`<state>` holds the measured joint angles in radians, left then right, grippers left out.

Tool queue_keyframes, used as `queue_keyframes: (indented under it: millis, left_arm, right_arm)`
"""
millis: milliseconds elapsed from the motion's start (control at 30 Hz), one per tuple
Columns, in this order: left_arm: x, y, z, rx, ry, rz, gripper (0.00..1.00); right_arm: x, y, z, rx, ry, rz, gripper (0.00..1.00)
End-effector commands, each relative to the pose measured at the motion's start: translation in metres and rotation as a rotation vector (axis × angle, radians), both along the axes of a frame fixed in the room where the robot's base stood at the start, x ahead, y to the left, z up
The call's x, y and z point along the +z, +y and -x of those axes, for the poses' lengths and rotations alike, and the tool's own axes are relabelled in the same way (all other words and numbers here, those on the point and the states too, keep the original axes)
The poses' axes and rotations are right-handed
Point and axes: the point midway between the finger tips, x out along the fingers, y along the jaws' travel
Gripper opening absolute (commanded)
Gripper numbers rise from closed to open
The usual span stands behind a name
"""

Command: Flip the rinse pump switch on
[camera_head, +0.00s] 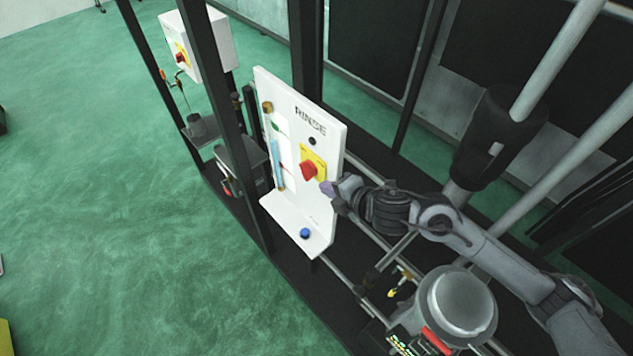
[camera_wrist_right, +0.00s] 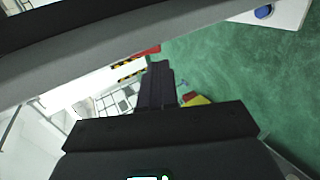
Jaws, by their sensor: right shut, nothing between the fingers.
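The white rinse panel (camera_head: 325,135), lettered RINSE, stands upright in the middle of the head view. It carries a red rotary switch (camera_head: 308,170) on a yellow plate (camera_head: 320,157). A blue button (camera_head: 305,233) is on its lower ledge, and a clear sight tube (camera_head: 277,165) runs along its left side. My right gripper (camera_head: 328,189) is just right of and below the red switch, at the panel's right edge; I cannot tell if it touches. Its fingers (camera_wrist_right: 157,85) look closed and empty in the right wrist view. The switch is out of the wrist view. My left gripper is not in view.
A second white box with a red and yellow switch (camera_head: 181,57) hangs at the upper left behind a black post (camera_head: 226,110). Dark frame rails surround the panel. Open green floor (camera_head: 130,200) lies to the left. A blue button (camera_wrist_right: 263,12) shows in the wrist view.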

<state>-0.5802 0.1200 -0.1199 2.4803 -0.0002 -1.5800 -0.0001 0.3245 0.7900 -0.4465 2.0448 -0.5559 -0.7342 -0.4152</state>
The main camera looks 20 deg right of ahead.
Motion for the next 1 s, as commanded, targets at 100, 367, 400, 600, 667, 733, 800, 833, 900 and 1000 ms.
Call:
queue_keyframes:
  millis: [100,367,400,600,667,733,800,833,900,1000]
  left_arm:
    - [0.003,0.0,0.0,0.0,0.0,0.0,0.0]
    - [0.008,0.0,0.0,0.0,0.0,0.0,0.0]
    - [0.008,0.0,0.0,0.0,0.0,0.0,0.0]
    - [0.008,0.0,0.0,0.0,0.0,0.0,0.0]
    - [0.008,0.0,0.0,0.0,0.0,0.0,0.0]
    - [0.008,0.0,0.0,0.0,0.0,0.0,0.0]
    - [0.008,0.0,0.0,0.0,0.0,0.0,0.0]
    - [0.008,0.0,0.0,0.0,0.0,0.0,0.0]
    - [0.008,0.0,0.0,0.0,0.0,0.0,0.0]
    - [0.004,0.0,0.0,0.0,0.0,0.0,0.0]
  right_arm:
    - [-0.009,0.006,-0.017,-0.002,0.001,-0.002,0.0]
    - [-0.023,0.014,-0.04,-0.001,0.0,0.0,0.0]
    - [-0.025,0.015,-0.042,-0.001,0.0,0.0,0.0]
    - [-0.028,0.016,-0.045,0.001,0.0,0.001,0.0]
    - [-0.028,0.016,-0.045,0.001,0.0,0.001,0.0]
    - [-0.028,0.016,-0.045,0.001,0.0,0.001,0.0]
    - [-0.028,0.016,-0.045,0.001,0.0,0.001,0.0]
    - [-0.028,0.016,-0.045,0.001,0.0,0.001,0.0]
    - [-0.028,0.016,-0.045,0.0,-0.001,0.0,0.0]
    - [-0.029,0.018,-0.046,0.003,-0.006,-0.001,0.0]
